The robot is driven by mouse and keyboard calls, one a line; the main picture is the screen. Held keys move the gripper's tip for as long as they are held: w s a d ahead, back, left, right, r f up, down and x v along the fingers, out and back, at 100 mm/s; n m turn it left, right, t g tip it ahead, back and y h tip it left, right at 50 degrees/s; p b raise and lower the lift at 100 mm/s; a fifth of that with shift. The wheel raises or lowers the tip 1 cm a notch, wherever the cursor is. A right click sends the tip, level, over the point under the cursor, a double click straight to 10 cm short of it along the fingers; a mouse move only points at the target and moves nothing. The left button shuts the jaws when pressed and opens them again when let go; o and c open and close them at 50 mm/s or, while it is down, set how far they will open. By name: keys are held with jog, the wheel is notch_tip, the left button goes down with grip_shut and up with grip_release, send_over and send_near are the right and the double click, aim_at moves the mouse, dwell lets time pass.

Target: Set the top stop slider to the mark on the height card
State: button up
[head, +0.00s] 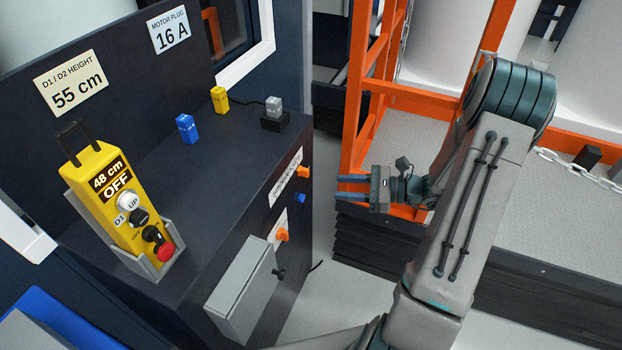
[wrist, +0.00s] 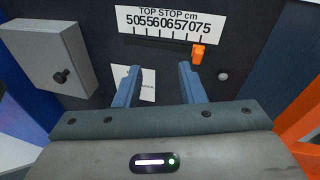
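The height card (head: 72,83) on the dark back panel reads "D1 / D2 HEIGHT 55 cm". The TOP STOP scale (wrist: 170,22) is marked 50 to 75 cm. The orange slider (wrist: 198,54) sits below its right end, near the 70 to 75 marks. In the head view, an orange knob (head: 304,172) shows beside the foreshortened scale plate (head: 285,177). My gripper (head: 340,186) is to the right of the cabinet front. In the wrist view my gripper (wrist: 160,75) is open and empty, its fingers below the scale. The slider is above and right of the right fingertip, apart from it.
A grey box (wrist: 48,52) with a black knob juts from the panel at left. A white label (wrist: 147,85) is partly behind the fingers. The yellow control box (head: 115,200) reads "48 cm OFF". An orange frame (head: 357,100) stands right of the cabinet.

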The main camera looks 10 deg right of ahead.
aim_at(309, 173)
jog(key=w+d+f+m+t, duration=0.2)
jog(key=d+f+m+t, duration=0.2)
jog(key=x, duration=1.3)
jog(key=shift+w+a+f, duration=0.1)
jog(key=shift+w, duration=0.2)
